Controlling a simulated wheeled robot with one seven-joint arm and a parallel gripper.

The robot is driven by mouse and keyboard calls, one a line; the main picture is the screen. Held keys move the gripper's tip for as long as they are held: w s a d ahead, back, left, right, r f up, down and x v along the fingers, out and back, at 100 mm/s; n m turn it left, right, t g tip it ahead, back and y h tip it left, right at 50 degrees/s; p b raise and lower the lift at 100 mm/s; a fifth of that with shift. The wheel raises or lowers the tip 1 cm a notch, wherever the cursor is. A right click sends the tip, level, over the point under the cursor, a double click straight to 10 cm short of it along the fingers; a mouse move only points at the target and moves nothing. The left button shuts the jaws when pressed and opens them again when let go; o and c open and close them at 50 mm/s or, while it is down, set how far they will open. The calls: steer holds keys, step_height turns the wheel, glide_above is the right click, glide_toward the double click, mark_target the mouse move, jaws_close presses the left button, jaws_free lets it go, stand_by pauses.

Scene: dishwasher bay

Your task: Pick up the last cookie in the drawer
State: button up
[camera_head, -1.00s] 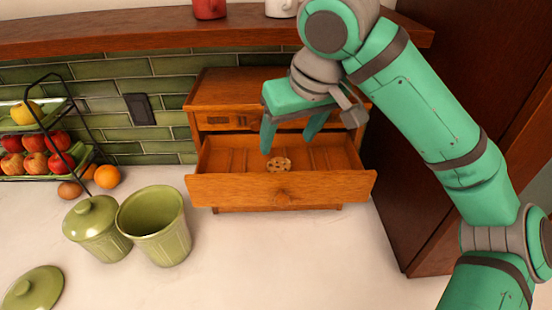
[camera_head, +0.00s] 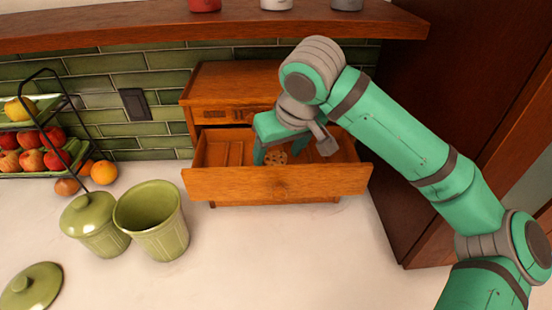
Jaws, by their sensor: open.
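A round, light-brown cookie with dark spots (camera_head: 275,159) lies inside the open wooden drawer (camera_head: 325,184), near its middle. It is the only cookie I see there. My green gripper (camera_head: 278,157) is open and reaches down into the drawer from above. One finger is left of the cookie and the other is right of it. I cannot tell whether either finger touches the cookie. The drawer front hides the fingertips' surroundings and part of the drawer floor.
An open green canister (camera_head: 160,233) and a lidded one (camera_head: 91,222) stand left of the drawer. A loose green lid (camera_head: 32,288) lies front left. A fruit rack (camera_head: 38,150) stands far left. A shelf (camera_head: 150,32) runs above; a dark cabinet (camera_head: 440,80) is right.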

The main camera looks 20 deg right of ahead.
steer(key=shift+c, duration=0.3)
steer(key=c, duration=0.6)
steer(key=shift+c, duration=0.2)
steer(key=shift+r, duration=0.15)
